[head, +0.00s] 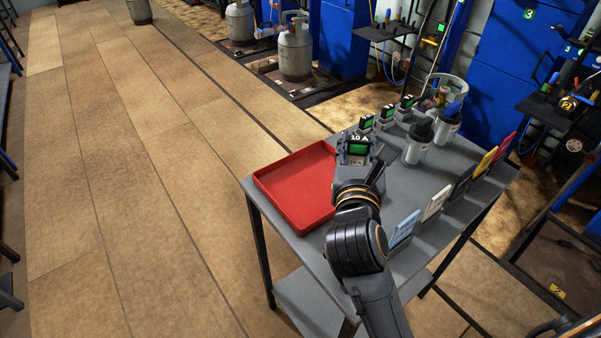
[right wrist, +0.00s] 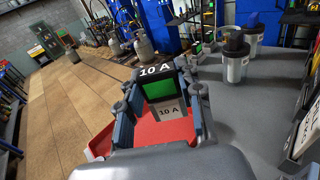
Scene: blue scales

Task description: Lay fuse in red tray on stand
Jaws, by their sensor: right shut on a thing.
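The fuse (head: 358,148) is a dark block with a green face and a "10 A" label. My right gripper (head: 355,160) is shut on it and holds it over the right part of the red tray. In the right wrist view the fuse (right wrist: 158,88) sits between the two fingers (right wrist: 160,105). The red tray (head: 296,187) is shallow and looks empty where visible; my right arm hides its right part. It lies on the left side of the grey stand (head: 399,187). In the right wrist view red tray surface (right wrist: 165,132) shows below the fuse. My left gripper is out of view.
Several similar green-faced blocks (head: 386,112) stand along the stand's back edge. Coloured cards (head: 434,204) line the right edge. Open floor (head: 140,200) lies to the left.

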